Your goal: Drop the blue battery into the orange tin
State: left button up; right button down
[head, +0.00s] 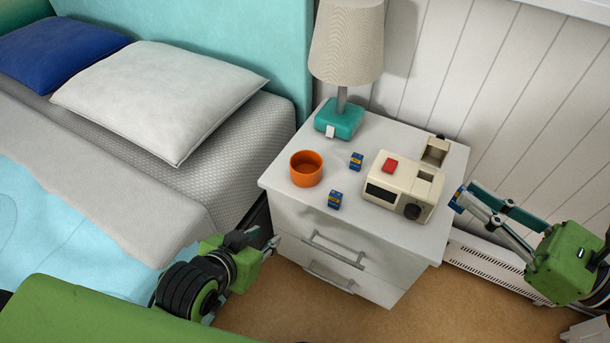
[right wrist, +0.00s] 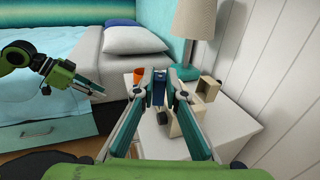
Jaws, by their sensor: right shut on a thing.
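The orange tin (head: 306,170) stands open on the left part of the nightstand top; it also shows in the right wrist view (right wrist: 138,76). My right gripper (head: 459,199) is off the nightstand's right side, shut on a blue battery (right wrist: 158,90). My left gripper (head: 272,241) is empty and open, in front of the nightstand's left corner.
A lamp with a teal base (head: 340,118) stands at the back. The front strip of the nightstand (head: 375,230) is clear.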

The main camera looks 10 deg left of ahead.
aim_at(305, 177)
jog(key=k+u, duration=0.15)
jog(key=k, duration=0.45)
jog(key=k+j+u, duration=0.15)
jog(key=k, duration=0.4)
jog(key=i+l+u, duration=0.1)
jog(key=u, duration=0.4)
jog(key=l+u, duration=0.25)
jog(key=u, duration=0.25)
jog(key=l+u, duration=0.25)
jog(key=u, duration=0.25)
jog(key=i+l, duration=0.1)
jog(key=l, duration=0.4)
jog(key=i+l, duration=0.1)
jog(key=l, duration=0.4)
jog(key=i+l, duration=0.1)
jog(key=l, duration=0.4)
jog(key=i+l, duration=0.1)
jog(key=l, duration=0.4)
